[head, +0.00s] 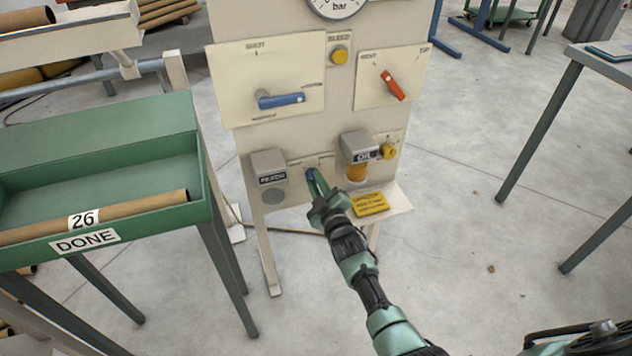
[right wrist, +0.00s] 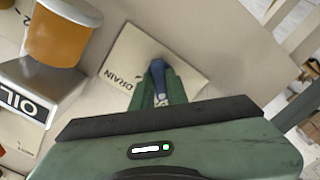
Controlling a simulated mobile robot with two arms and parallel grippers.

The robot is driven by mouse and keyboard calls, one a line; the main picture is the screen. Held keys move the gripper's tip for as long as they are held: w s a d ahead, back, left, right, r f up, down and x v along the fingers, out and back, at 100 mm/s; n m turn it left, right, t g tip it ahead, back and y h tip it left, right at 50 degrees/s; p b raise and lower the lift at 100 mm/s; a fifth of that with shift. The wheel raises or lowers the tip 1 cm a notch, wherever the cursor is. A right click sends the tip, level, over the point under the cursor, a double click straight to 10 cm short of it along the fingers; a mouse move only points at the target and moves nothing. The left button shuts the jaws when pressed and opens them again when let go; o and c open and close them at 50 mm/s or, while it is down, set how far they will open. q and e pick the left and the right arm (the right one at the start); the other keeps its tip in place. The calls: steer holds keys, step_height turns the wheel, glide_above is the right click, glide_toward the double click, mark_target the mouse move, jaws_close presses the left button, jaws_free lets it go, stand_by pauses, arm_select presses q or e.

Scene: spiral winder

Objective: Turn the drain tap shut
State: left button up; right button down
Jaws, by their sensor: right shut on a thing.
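The drain tap is a small blue lever (right wrist: 157,72) on a cream plate marked DRAIN (right wrist: 128,70) in the right wrist view. In the head view the blue tap (head: 311,174) sits low on the panel, between the grey filter housing and the oil cup. My right gripper (head: 318,186) reaches it from the front and is shut on the lever; its fingers (right wrist: 160,88) flank the lever in the right wrist view. The fingers hide part of the lever, and its exact angle is hard to tell. My left gripper is out of the head view.
The panel (head: 340,115) also carries a larger blue lever (head: 281,100), a red lever (head: 393,86), a yellow button (head: 339,55) and a yellow knob (head: 388,151). The oil cup (head: 357,172) is close right of my gripper. A green DONE tray (head: 105,165) stands left.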

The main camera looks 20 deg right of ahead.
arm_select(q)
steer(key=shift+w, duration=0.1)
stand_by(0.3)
arm_select(e)
steer(key=c, duration=1.4)
jaws_free()
